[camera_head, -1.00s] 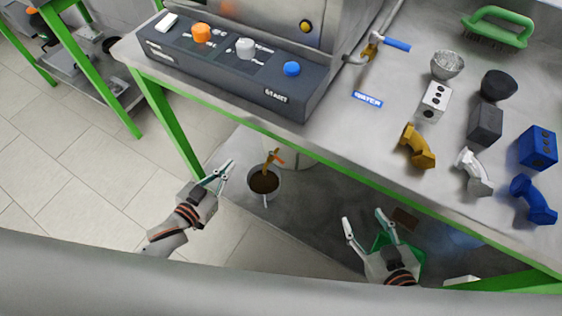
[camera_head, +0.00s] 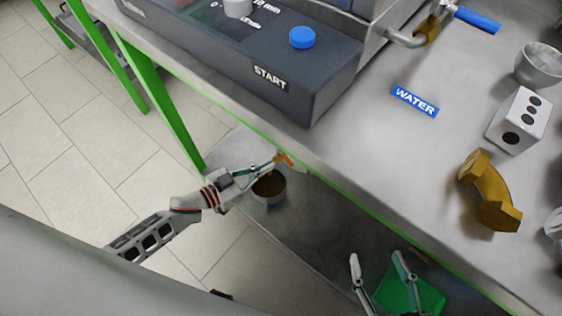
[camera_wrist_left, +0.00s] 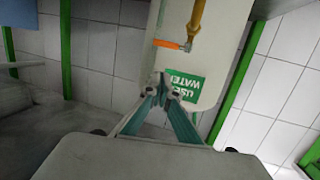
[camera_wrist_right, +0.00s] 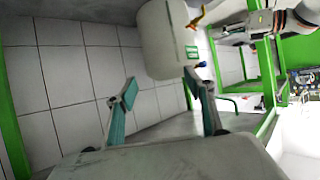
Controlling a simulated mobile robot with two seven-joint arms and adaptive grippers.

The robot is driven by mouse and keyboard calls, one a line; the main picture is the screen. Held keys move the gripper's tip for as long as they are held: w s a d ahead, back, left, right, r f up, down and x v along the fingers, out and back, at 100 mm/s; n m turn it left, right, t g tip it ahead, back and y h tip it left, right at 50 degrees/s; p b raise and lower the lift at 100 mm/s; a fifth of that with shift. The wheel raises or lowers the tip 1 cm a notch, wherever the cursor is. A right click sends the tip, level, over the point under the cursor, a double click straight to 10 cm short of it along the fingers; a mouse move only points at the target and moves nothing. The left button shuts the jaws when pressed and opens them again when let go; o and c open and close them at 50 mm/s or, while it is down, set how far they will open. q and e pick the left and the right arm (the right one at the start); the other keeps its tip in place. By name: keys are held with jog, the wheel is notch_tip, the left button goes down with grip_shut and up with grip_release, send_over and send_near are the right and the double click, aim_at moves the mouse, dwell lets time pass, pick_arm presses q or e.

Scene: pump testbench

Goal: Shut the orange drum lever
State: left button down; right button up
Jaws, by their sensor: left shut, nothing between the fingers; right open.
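The orange lever (camera_head: 287,160) sits on a brass tap (camera_wrist_left: 196,18) on the pale drum (camera_wrist_left: 222,55), under the bench edge. In the left wrist view the lever (camera_wrist_left: 168,44) points left, across the tap. My left gripper (camera_head: 270,163) is shut and empty, its tips close to the lever in the head view. In its wrist view the tips (camera_wrist_left: 161,84) are below the lever, against the drum's green label (camera_wrist_left: 184,84); I cannot tell if they touch anything. My right gripper (camera_head: 377,257) is open and empty, away from the lever. The drum (camera_wrist_right: 163,40) also shows in the right wrist view.
A metal pot (camera_head: 270,190) with brown contents stands below the lever, under my left gripper. The bench edge (camera_head: 330,178) overhangs the drum. A green container (camera_head: 412,295) is beside my right gripper.

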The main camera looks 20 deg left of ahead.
aim_at(286, 158)
pick_arm(q)
jog(key=w+d+f+b, duration=0.2)
jog(key=w+d+f, duration=0.1)
jog(key=w+f, duration=0.1)
jog(key=shift+w+b, duration=0.15)
jog(key=shift+b, duration=0.2)
pick_arm(e)
jog(key=a+m, duration=0.1)
jog(key=a+r+m, duration=0.1)
jog(key=a, duration=0.1)
jog(key=shift+w+t+y, duration=0.15)
jog(key=shift+t+y, duration=0.25)
pick_arm(q)
jog(key=shift+d, duration=0.1)
pick_arm(e)
jog(key=shift+f, duration=0.1)
